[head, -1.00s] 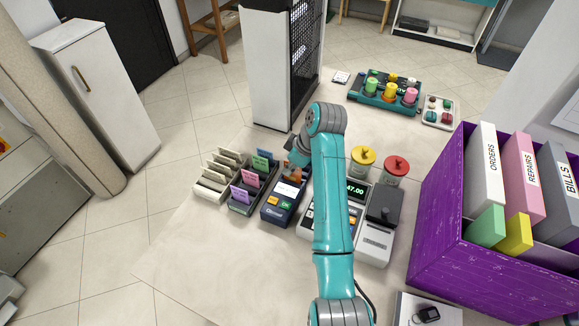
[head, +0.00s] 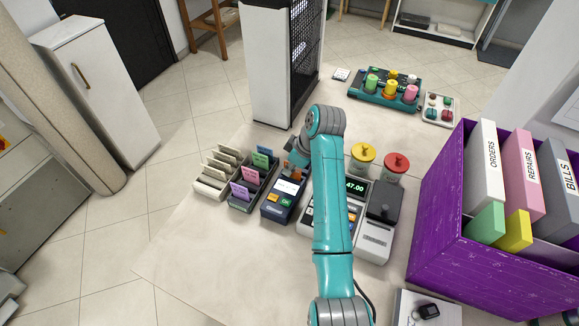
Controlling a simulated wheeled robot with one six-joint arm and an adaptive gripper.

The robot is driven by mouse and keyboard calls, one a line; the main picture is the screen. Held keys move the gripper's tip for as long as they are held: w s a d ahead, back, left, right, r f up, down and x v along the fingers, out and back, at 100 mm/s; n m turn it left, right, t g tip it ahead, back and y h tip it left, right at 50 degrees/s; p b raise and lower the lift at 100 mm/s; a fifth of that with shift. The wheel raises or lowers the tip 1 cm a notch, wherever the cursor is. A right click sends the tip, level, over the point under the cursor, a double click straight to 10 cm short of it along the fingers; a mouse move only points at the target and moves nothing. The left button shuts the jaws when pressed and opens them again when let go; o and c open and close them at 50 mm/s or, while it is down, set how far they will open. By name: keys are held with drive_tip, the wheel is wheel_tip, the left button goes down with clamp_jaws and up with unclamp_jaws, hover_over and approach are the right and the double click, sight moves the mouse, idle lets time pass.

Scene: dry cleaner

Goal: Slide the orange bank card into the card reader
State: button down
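The card reader (head: 283,200) is a dark blue device with a lit white screen and yellow and green keys, standing on the pale counter. The orange bank card (head: 295,174) shows as a small orange patch at the reader's back end, just below my gripper (head: 296,166). My gripper points down there, partly hidden by my teal arm. Its fingers are too small and covered to tell whether they are shut on the card. I cannot tell how far the card is in the slot.
Left of the reader stand a dark rack (head: 252,185) of coloured cards and a pale rack (head: 212,181) of beige cards. A till (head: 356,199) and a dark-topped device (head: 381,216) stand at the right. A purple crate (head: 480,262) of binders is further right.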

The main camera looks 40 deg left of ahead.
drive_tip(key=c, duration=1.2)
unclamp_jaws()
drive_tip(key=shift+c, duration=0.2)
drive_tip(key=shift+r, duration=3.55)
drive_tip(key=shift+s, duration=0.1)
